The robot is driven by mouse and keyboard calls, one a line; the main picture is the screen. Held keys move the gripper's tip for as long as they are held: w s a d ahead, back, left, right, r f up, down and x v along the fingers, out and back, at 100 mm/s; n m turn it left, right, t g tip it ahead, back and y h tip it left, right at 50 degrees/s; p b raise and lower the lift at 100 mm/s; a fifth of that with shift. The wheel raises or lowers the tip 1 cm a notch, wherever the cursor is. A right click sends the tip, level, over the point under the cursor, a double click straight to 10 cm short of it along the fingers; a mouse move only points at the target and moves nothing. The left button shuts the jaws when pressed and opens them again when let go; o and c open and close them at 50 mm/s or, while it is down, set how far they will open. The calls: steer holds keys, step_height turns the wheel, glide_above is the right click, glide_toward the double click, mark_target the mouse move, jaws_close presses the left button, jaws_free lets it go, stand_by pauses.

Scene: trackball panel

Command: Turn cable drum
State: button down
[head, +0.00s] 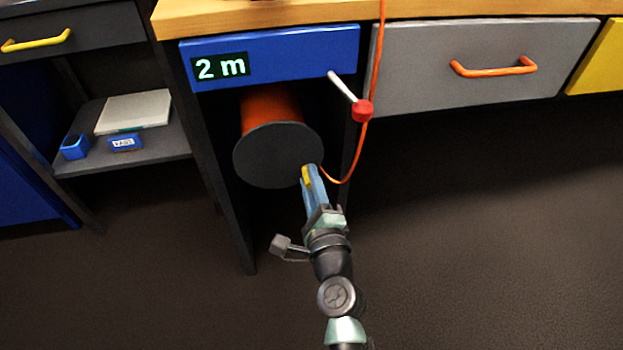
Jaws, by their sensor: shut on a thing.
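The cable drum has a dark round end disc (272,155) facing me and an orange wound body (268,105) behind it. It sits under the blue panel, in the head view's centre left. My gripper (308,176) is at the lower right edge of the disc and is shut on the drum's rim; the exact contact is partly hidden by the fingers. An orange cable (369,135) hangs from above, curves under and runs to the drum near my fingertips.
A white lever with a red knob (361,110) sticks out right of the drum, close to the cable. A grey drawer (420,85) with an orange handle (493,68) is to the right. A shelf (165,150) with small blue items stands left. The floor at right is clear.

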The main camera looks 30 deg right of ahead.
steer(key=shift+f, duration=0.1)
steer(key=c, duration=0.7)
jaws_free()
steer(key=shift+s, duration=0.1)
steer(key=shift+b+v, duration=0.45)
steer(key=shift+v, duration=5.95)
steer(key=shift+a, duration=0.1)
